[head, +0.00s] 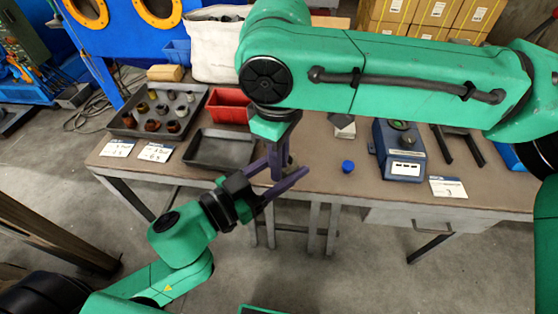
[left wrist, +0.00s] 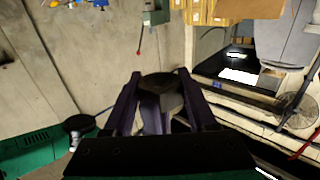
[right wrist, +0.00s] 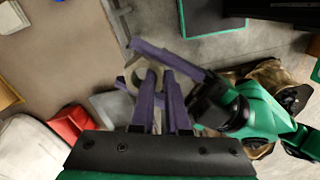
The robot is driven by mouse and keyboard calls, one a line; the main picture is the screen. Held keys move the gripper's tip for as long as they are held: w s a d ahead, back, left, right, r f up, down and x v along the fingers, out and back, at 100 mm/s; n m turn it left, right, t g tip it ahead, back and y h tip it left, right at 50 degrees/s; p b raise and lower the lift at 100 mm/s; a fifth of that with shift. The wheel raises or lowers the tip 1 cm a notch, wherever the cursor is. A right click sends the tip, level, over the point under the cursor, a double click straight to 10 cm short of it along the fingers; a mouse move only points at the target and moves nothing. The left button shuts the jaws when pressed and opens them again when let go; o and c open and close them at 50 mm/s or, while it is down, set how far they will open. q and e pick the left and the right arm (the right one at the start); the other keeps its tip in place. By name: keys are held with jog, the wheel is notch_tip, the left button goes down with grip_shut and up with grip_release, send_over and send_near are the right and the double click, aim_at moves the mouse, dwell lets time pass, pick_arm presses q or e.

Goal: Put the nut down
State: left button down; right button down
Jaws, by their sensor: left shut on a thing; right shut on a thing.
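My left gripper (head: 287,178) reaches up from the lower left in the head view, in front of the table's near edge. My right gripper (head: 278,172) points down and meets it there, so the fingers cross. The right wrist view shows a pale grey nut (right wrist: 133,76) at the crossed purple fingers of my right gripper (right wrist: 152,78) and left gripper. Both grippers are shut on the nut. In the left wrist view a dark piece (left wrist: 163,90) sits between my left gripper's fingertips (left wrist: 158,80). The head view mostly hides the nut behind the fingers.
Label cards lie along the front edge. My right arm spans above the table.

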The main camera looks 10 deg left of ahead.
pick_arm(q)
jog(key=shift+s+d, duration=0.1)
jog(key=shift+d, duration=0.05)
dwell(0.5)
jog(key=shift+c, duration=0.6)
grip_release()
jog(key=shift+f, duration=0.1)
jog(key=a+f+n+t+y, duration=0.2)
jog(key=a+f+n+y, duration=0.2)
jog(key=f, duration=0.5)
jog(key=a+f+n+t+y, duration=0.2)
jog(key=a+f+n+y, duration=0.2)
jog(key=a+f+y, duration=0.3)
notch_tip(320, 180, down, 2)
jog(key=shift+s+a+f+y, duration=0.1)
jog(key=shift+s+a+y, duration=0.15)
jog(key=shift+a, duration=0.2)
jog(key=shift+d, duration=0.1)
